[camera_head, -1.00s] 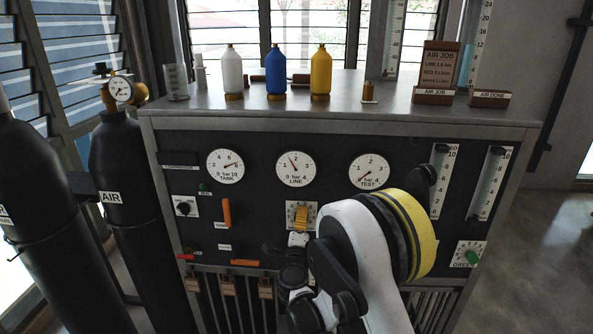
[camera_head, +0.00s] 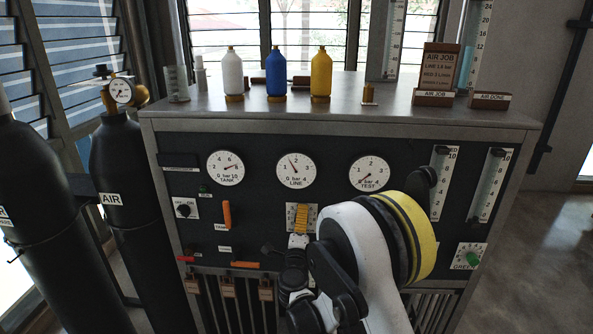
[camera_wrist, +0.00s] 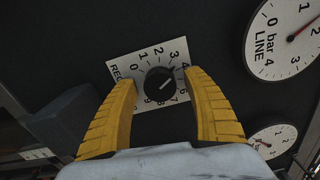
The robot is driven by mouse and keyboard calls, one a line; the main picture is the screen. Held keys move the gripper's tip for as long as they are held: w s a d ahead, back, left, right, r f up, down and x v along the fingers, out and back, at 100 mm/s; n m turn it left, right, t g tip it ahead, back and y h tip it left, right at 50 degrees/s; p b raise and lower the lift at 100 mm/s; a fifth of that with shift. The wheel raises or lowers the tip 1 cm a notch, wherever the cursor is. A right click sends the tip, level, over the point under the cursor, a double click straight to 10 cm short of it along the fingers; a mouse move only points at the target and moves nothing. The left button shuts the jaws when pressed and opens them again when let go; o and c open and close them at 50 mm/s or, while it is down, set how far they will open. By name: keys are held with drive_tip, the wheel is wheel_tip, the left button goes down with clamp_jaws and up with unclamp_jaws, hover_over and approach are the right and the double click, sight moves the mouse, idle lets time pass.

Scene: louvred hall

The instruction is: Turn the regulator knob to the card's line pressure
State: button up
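The regulator knob (camera_wrist: 160,84) is a round black knob on a white numbered plate (camera_wrist: 121,72). Its white mark points up and right in the wrist view, roughly toward 3 to 4. My gripper (camera_wrist: 158,80) has its yellow fingers apart, one on each side of the knob, with gaps visible. In the head view my gripper (camera_head: 300,219) covers the knob. The LINE gauge (camera_head: 296,169) has its needle between 1 and 2, up-left. The AIR JOB card (camera_head: 440,66) stands on the cabinet top; its small LINE figure looks like 1.6 or 1.8 bar, not surely legible.
The TANK gauge (camera_head: 226,167) and TEST gauge (camera_head: 369,173) flank the LINE gauge. An orange lever (camera_head: 227,214) is left of the regulator, and a green knob (camera_head: 473,257) far right. White, blue (camera_head: 276,73) and yellow bottles stand on top. Black cylinders (camera_head: 117,170) stand at left.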

drive_tip(key=s+b, duration=0.2)
drive_tip(key=s, duration=0.5)
drive_tip(key=shift+a+r, duration=0.1)
wheel_tip(320, 180, up, 10)
idle(0.7)
idle(0.7)
